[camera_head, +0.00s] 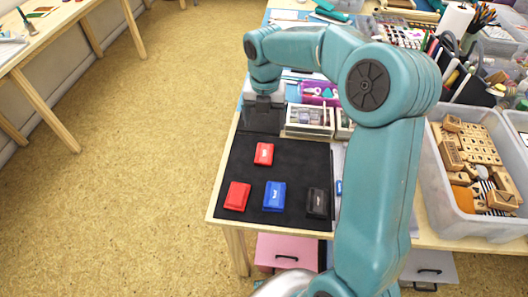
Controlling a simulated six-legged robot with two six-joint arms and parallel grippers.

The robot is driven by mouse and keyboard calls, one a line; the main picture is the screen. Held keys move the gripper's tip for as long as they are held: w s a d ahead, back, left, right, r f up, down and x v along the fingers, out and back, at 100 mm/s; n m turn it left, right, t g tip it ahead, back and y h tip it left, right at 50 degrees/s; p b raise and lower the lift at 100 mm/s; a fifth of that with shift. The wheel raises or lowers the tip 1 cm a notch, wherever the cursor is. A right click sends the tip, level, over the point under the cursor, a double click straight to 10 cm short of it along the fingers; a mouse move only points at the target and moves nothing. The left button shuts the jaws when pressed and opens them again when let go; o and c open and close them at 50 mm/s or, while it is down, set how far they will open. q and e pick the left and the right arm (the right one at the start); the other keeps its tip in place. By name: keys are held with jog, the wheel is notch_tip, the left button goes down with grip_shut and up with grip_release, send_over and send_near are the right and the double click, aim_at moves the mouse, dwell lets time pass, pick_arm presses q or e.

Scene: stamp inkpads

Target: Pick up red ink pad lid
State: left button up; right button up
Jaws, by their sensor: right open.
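Two red pieces lie on the black mat (290,158). One red piece (264,153) with a small white mark lies near the mat's middle. The other red piece (237,196) lies at its front left. I cannot tell for certain which is the red ink pad lid. My right gripper (262,120) points down over the mat's back left corner, behind both red pieces and apart from them. It is open, and nothing shows between its dark fingers. My left gripper is not in view.
A blue ink pad (275,195) and a black one (318,203) sit along the mat's front. A box (309,120) of small items stands right of my gripper. A clear bin (466,205) of wooden stamps is at the right. My right arm hides some table.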

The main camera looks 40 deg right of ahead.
send_over(264, 154)
notch_tip(264, 154, down, 8)
jog(key=shift+s+f+b, duration=0.1)
jog(key=shift+f+b, duration=0.05)
jog(key=shift+b, duration=0.25)
notch_tip(264, 154, down, 5)
jog(key=shift+r, duration=0.2)
jog(key=shift+c, duration=0.3)
jog(key=c, duration=1.1)
